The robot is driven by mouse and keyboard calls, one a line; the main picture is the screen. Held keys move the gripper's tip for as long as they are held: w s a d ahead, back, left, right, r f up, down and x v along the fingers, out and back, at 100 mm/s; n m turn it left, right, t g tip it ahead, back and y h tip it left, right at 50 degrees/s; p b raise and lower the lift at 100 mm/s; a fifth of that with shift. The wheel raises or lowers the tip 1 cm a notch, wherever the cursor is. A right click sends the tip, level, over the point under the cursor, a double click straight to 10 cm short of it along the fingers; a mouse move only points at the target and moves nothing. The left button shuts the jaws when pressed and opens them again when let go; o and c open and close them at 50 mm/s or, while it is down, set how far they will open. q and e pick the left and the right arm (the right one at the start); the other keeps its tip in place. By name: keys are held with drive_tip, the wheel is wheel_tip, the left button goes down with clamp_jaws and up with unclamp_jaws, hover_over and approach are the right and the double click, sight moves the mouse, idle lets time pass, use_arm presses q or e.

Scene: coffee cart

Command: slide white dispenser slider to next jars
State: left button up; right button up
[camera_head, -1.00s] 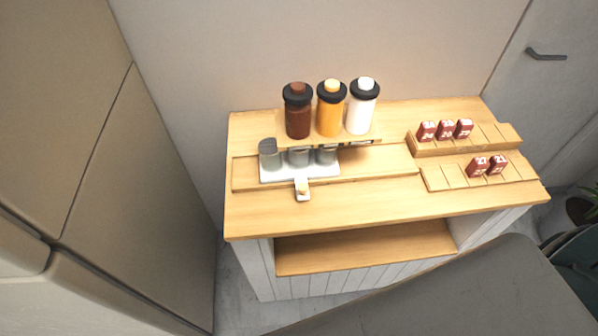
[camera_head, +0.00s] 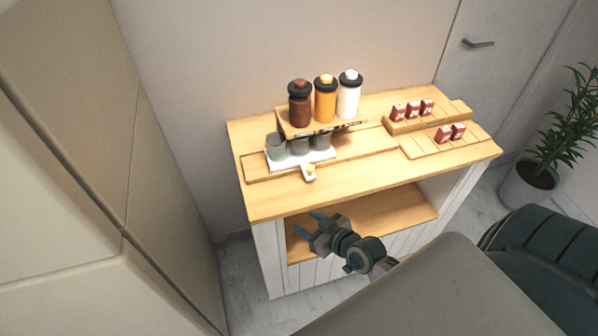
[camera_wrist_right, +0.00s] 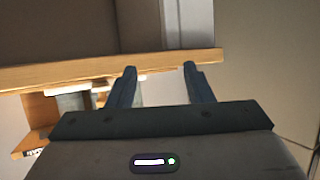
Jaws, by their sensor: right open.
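The white dispenser slider (camera_head: 289,161) sits on a wooden rail (camera_head: 372,143) on the cart, with a small handle (camera_head: 310,173) toward the front. It carries several grey jars (camera_head: 277,147). A brown bottle (camera_head: 300,106), an orange bottle (camera_head: 325,102) and a white bottle (camera_head: 348,98) stand on a raised shelf just behind and above the jars. My right gripper (camera_head: 314,223) is open and empty in front of the cart, below the countertop edge and apart from the handle. In the right wrist view its fingers (camera_wrist_right: 159,76) are spread. My left gripper is not in view.
The cart's countertop (camera_head: 370,180) has a front edge above my right gripper. Red numbered blocks (camera_head: 412,110) stand in wooden racks at the right. A potted plant (camera_head: 533,185) is on the floor at right. The rail right of the slider is clear.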

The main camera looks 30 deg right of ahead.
wheel_tip(320, 180, up, 2)
drive_tip(key=w+t, duration=0.1)
drive_tip(key=t, duration=0.1)
drive_tip(key=m+t+h, duration=0.3)
approach(312, 172)
drive_tip(key=w, duration=0.2)
drive_tip(key=shift+w+f, duration=0.3)
drive_tip(key=shift+w, duration=0.3)
drive_tip(key=w+b, duration=0.1)
drive_tip(key=w, duration=0.9)
drive_tip(key=shift+w+d, duration=0.1)
drive_tip(key=shift+w, duration=0.05)
clamp_jaws()
